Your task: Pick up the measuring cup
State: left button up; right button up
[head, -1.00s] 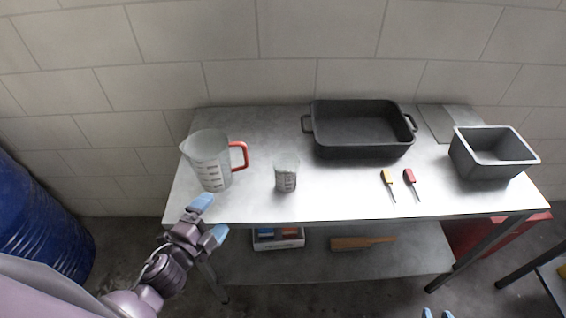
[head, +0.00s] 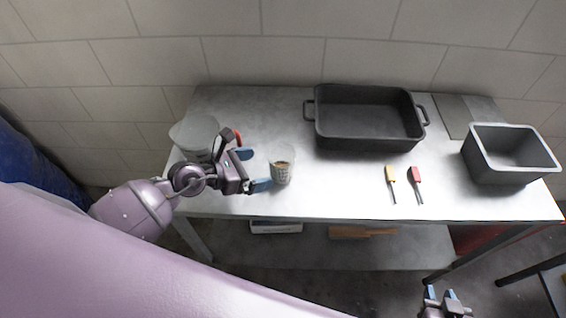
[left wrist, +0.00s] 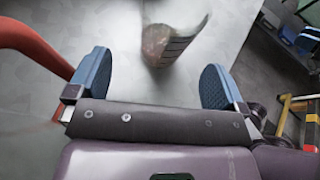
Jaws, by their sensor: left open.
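A small clear measuring cup (head: 281,166) with dark markings stands on the metal table. A larger clear measuring jug (head: 194,135) with a red handle stands to its left, partly hidden by my left arm. My left gripper (head: 252,170) is open and empty, just left of the small cup, its blue fingers pointing toward it. In the left wrist view the small cup (left wrist: 172,42) is ahead of the gap between the spread fingers, not between them. The jug's red handle (left wrist: 35,45) is beside the left finger. My right gripper (head: 440,296) is low at the bottom right, its fingers apart.
A black roasting pan (head: 368,137) and a grey loaf pan (head: 510,169) stand on the table (head: 330,190). A yellow-handled screwdriver (head: 390,175) and a red-handled one (head: 416,176) lie near the front. The surface right of the small cup is clear. A wall is behind.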

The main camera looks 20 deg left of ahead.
aim_at(275, 169)
pick_arm(q)
jog(key=x, duration=0.5)
jog(key=shift+d+f, duration=0.3)
jog(key=shift+d, duration=0.2)
jog(key=shift+w+d+f, duration=0.1)
jog(key=shift+w+d, duration=0.05)
pick_arm(e)
jog(key=shift+w+r, duration=0.3)
jog(key=shift+w, duration=0.05)
pick_arm(q)
jog(key=c, duration=0.7)
jog(key=shift+c, duration=1.8)
pick_arm(e)
jog(key=shift+s+d+f, duration=0.15)
jog(key=shift+s+f, duration=0.2)
jog(key=shift+s, duration=0.15)
pick_arm(q)
jog(key=shift+r, duration=0.25)
pick_arm(e)
jog(key=shift+w+r, duration=0.15)
